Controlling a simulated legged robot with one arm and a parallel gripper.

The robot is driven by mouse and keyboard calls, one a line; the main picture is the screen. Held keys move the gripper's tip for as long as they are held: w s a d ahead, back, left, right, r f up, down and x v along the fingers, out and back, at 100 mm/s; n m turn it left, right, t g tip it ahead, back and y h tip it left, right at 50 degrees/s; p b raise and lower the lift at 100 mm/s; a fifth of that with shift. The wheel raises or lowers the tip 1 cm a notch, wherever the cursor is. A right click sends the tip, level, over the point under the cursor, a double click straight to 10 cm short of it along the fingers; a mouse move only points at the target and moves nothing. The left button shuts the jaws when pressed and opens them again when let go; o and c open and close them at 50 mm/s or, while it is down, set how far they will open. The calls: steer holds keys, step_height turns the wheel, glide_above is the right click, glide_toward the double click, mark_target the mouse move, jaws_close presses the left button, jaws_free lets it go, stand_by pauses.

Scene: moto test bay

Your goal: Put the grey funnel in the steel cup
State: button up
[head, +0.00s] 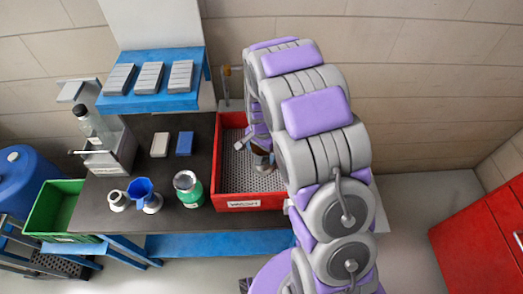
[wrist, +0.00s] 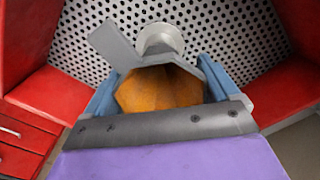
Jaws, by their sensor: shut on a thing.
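My gripper (wrist: 165,95) is over the red tray and shut on a funnel-like piece (wrist: 217,76). In the wrist view the piece has a grey angular rim, a flat grey tab at upper left and an orange-brown inner face. A pale round end shows beyond it; I cannot tell whether it is the spout. In the head view the piece is small, brownish and partly hidden by my arm. A small pale metal cup (head: 118,200) stands at the bench front. Beside it a blue angular funnel or jug (head: 141,188) sits on or in another metal-looking vessel (head: 153,204).
The red tray (head: 230,203), labelled wash, has a perforated floor and raised walls. A green jar (head: 191,195) stands left of it. White (head: 160,145) and blue (head: 184,144) blocks lie behind. A bottle (head: 92,125) stands in a grey holder at left.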

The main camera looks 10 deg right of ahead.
steer(key=shift+d+f, duration=0.1)
steer(key=shift+f, duration=0.1)
steer(key=o, duration=0.8)
step_height(320, 180, up, 17)
steer(key=p, duration=0.1)
steer(key=s+n+b, duration=0.1)
steer(key=s+n, duration=0.2)
steer(key=s, duration=0.8)
steer(key=s+r+n+g+b, duration=0.1)
steer(key=s+n+b, duration=0.1)
steer(key=s, duration=0.9)
steer(key=s+n+b, duration=0.1)
steer(key=s+n, duration=0.4)
steer(key=s, duration=0.6)
steer(key=shift+s+d+r+g+b, duration=0.1)
steer(key=shift+s+r+g+b, duration=0.2)
steer(key=shift+s+r+g, duration=0.1)
